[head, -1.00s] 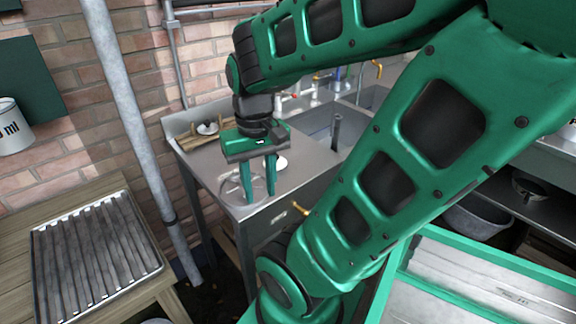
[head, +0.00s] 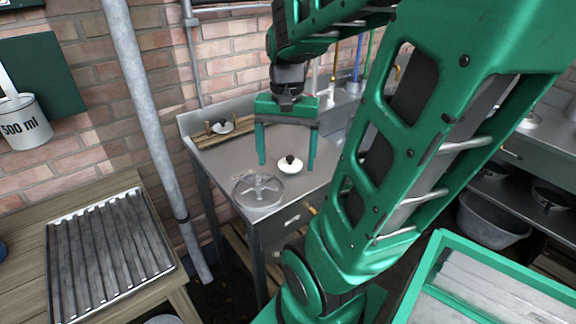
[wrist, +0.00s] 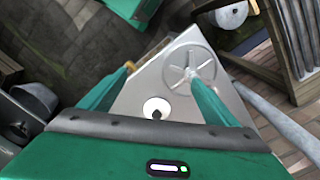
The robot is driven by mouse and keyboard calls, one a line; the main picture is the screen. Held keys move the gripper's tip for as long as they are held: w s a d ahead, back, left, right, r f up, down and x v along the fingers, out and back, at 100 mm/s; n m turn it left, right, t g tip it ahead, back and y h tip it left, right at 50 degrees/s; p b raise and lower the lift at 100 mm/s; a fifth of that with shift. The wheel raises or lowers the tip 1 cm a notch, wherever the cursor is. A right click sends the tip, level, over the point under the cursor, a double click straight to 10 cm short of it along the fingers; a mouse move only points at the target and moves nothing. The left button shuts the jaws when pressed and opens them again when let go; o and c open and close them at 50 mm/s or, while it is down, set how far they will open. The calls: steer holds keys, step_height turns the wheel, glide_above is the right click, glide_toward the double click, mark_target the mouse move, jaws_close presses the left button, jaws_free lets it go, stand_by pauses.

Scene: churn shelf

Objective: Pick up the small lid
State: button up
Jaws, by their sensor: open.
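A small white lid (head: 291,167) with a dark knob lies on the metal counter (head: 235,165), near its front edge. It also shows in the wrist view (wrist: 152,103), between my fingers and nearer the palm than the fingertips in the picture. My gripper (head: 287,166) is open and empty, its fingers pointing down. In the head view the fingertips stand on either side of the lid. The gap in height is hard to tell. Another light lid with a dark knob (head: 222,127) sits on a wooden rack at the counter's back left.
A round spoked metal piece (head: 258,190) lies on the counter just left of the small lid. A grey pipe (head: 148,110) stands left of the counter. A wooden table with a ribbed metal tray (head: 110,255) is at the left.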

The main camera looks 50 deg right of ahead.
mark_target(290, 157)
steer(key=w+d+m, duration=0.2)
steer(key=d+m, duration=0.1)
steer(key=w+d+m, duration=0.2)
steer(key=w+d, duration=0.1)
steer(key=d, duration=0.1)
steer(key=w+d+m, duration=0.2)
steer(key=d+m, duration=0.1)
steer(key=shift+w+d+f+m, duration=0.2)
steer(key=shift+w+d+m, duration=0.1)
steer(key=shift+d, duration=0.1)
step_height(290, 157, down, 6)
steer(key=shift+f, duration=0.1)
steer(key=f, duration=0.4)
steer(key=shift+d, duration=0.3)
steer(key=c, duration=1.2)
